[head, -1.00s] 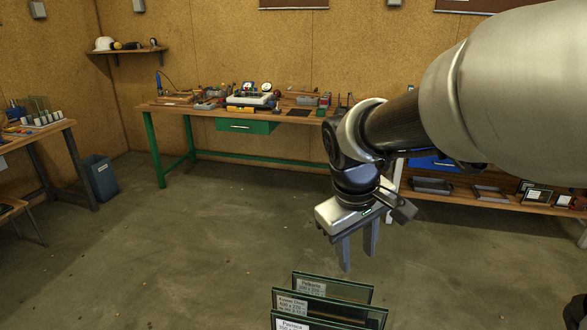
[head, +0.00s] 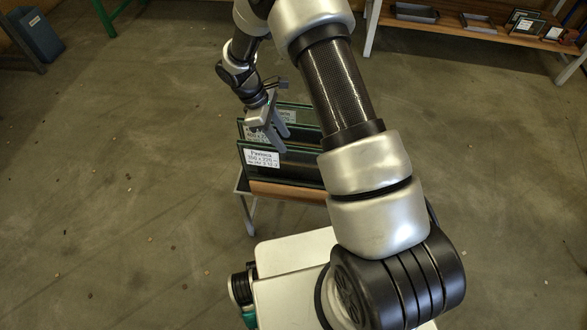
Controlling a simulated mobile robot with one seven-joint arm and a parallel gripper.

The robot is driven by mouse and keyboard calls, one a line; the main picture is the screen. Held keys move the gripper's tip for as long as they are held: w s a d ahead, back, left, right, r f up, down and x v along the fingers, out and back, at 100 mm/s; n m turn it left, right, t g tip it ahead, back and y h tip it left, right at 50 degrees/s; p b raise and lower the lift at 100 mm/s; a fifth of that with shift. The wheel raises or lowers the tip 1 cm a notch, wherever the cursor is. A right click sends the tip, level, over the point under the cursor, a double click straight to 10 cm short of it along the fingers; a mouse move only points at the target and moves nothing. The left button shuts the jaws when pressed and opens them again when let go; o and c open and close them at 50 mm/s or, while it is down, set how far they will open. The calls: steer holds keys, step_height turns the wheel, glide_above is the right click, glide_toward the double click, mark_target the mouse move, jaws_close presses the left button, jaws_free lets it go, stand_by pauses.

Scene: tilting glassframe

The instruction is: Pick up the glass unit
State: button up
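Several dark glass units with white labels stand upright, one behind another, on a small low stand (head: 270,188). The front glass unit (head: 292,165) shows its label most clearly; the ones behind, such as the rear glass unit (head: 297,108), are partly covered by it and by my arm. My gripper (head: 279,140) points down at the upper left part of the units, its two fingers apart. In this view it overlaps the units, and I cannot tell whether a pane lies between the fingers or whether they touch one.
My white base is close in front of the stand. A bench (head: 480,32) with trays and small framed panes stands at the upper right. A blue-grey bin (head: 36,36) is at the upper left.

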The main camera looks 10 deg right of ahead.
mark_target(298, 160)
steer(key=b+x, duration=0.1)
steer(key=x, duration=0.5)
steer(key=shift+d+f, duration=0.1)
steer(key=shift+f, duration=0.1)
steer(key=shift+d+b+x, duration=0.2)
steer(key=shift+b+x, duration=0.35)
steer(key=shift+x, duration=2.3)
steer(key=shift+s+r, duration=0.1)
steer(key=shift+r, duration=0.05)
jaws_close()
steer(key=shift+r, duration=0.1)
